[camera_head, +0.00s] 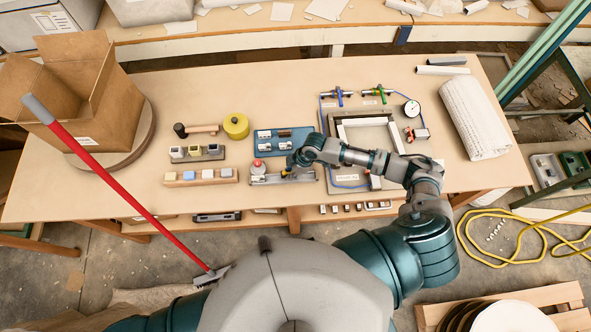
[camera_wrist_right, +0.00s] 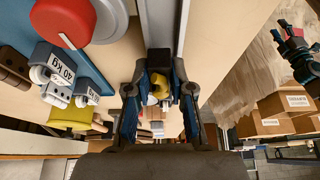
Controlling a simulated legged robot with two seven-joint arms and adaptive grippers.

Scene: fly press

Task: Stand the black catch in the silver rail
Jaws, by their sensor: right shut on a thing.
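My right gripper (camera_head: 288,170) reaches down over the silver rail (camera_head: 262,180) at the near middle of the table. In the right wrist view its fingers (camera_wrist_right: 159,95) are shut on the black catch (camera_wrist_right: 158,61). The catch's dark block lies in line with the silver rail (camera_wrist_right: 159,22), which runs up the picture. I cannot tell whether the catch touches the rail or is held just above it. Something yellow shows between the fingers. My left gripper appears to show at the right edge of the right wrist view (camera_wrist_right: 302,52); its fingers are too unclear to judge.
A blue stand (camera_head: 283,140) is just behind. A wooden block row (camera_head: 200,176) stands to the left and a grey frame (camera_head: 338,130) to the right. Table at far left front is clear.

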